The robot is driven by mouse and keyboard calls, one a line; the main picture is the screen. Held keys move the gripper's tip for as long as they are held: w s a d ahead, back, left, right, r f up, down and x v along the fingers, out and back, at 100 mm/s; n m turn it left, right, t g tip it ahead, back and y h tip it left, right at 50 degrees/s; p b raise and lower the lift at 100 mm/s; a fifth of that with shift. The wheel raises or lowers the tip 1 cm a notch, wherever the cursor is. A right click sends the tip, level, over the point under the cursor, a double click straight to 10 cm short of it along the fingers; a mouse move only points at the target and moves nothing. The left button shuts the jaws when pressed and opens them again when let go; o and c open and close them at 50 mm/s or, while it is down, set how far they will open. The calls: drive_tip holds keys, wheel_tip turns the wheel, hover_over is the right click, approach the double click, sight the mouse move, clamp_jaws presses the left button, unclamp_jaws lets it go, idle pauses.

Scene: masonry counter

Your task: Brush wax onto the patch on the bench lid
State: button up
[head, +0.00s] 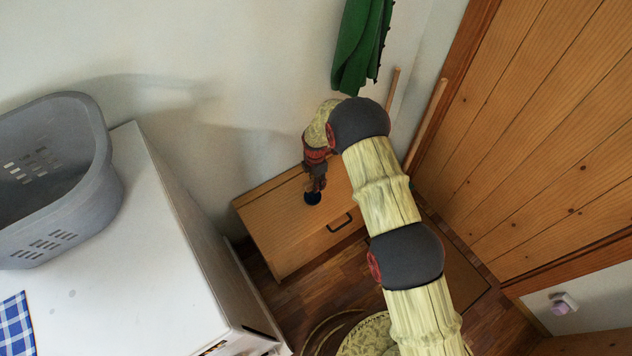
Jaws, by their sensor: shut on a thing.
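The bench (295,240) is a low wooden box against the wall, with a dark handle (340,222) on its front. Its flat lid (268,204) is partly hidden behind my arm. My gripper (316,184) points down over the lid and is shut on a small brush with a dark, rounded end (313,198). That end is at or just above the lid near its front edge; I cannot tell whether it touches. I cannot make out the patch on the lid, and my gripper and arm cover part of the surface.
A grey laundry basket (88,205) stands on a white-topped unit (150,270) at the left, with a blue checked cloth (17,325) nearby. A green garment (362,45) hangs above the bench. Wooden sticks (430,120) lean beside a plank wall (540,130). A round mat (358,338) lies on the floor.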

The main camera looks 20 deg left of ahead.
sight(316, 195)
drive_tip(key=shift+f+b, duration=1.05)
drive_tip(key=shift+f, duration=1.6)
drive_tip(key=shift+f+b, duration=0.35)
drive_tip(key=shift+f, duration=0.15)
drive_tip(key=shift+s+d+f, duration=0.15)
drive_tip(key=shift+f, duration=0.05)
idle(0.4)
drive_tip(key=shift+r+p, duration=1.4)
drive_tip(key=shift+r, duration=2.25)
